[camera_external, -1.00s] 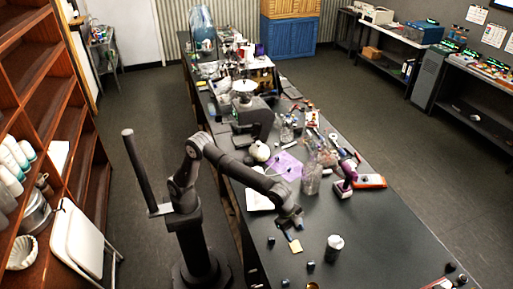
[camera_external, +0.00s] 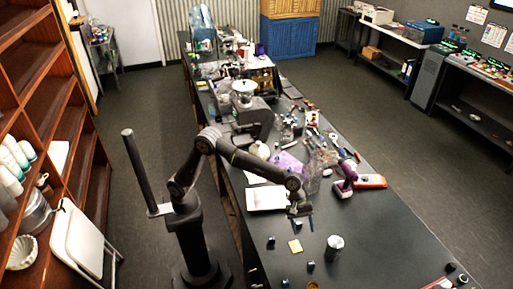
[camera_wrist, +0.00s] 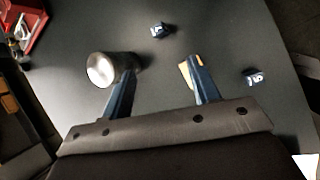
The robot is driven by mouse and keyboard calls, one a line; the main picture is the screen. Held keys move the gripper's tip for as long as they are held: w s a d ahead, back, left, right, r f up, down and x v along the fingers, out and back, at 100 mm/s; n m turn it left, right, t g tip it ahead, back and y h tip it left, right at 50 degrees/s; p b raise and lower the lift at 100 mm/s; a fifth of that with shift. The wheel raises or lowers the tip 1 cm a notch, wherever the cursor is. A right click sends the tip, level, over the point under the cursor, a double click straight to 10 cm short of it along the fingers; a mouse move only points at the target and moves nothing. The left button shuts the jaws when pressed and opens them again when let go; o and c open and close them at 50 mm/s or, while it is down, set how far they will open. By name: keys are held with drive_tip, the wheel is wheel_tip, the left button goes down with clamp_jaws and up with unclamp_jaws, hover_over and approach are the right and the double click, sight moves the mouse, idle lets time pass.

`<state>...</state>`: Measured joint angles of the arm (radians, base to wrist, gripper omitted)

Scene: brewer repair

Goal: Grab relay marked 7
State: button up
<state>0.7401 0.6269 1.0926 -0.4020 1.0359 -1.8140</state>
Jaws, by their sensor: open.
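Small dark blocks that look like relays lie on the black table. In the wrist view one relay (camera_wrist: 161,31) lies beyond the fingers with a pale mark too blurred to read for certain. Another relay (camera_wrist: 254,77) lies to the right of the right finger, its white mark also unclear. In the external view, relays (camera_external: 271,240) and (camera_external: 311,266) lie on the front part of the table. My gripper (camera_wrist: 162,68) has its two blue fingers wide apart, with nothing between them. It also shows in the external view (camera_external: 302,220), above the table and behind the relays.
A metal can (camera_external: 334,248) stands right of the relays; it shows near the left finger in the wrist view (camera_wrist: 104,70). A yellow note (camera_external: 295,246) lies among the relays. A white tray (camera_external: 265,198) and clutter are behind. The table around the relays is mostly clear.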

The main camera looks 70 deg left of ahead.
drive_tip(key=n, duration=0.2)
approach(310, 262)
drive_tip(key=x, duration=0.9)
drive_tip(key=shift+w+d+f, duration=0.1)
drive_tip(key=shift+f, duration=0.2)
drive_tip(key=shift+c, duration=0.3)
drive_tip(key=c, duration=1.1)
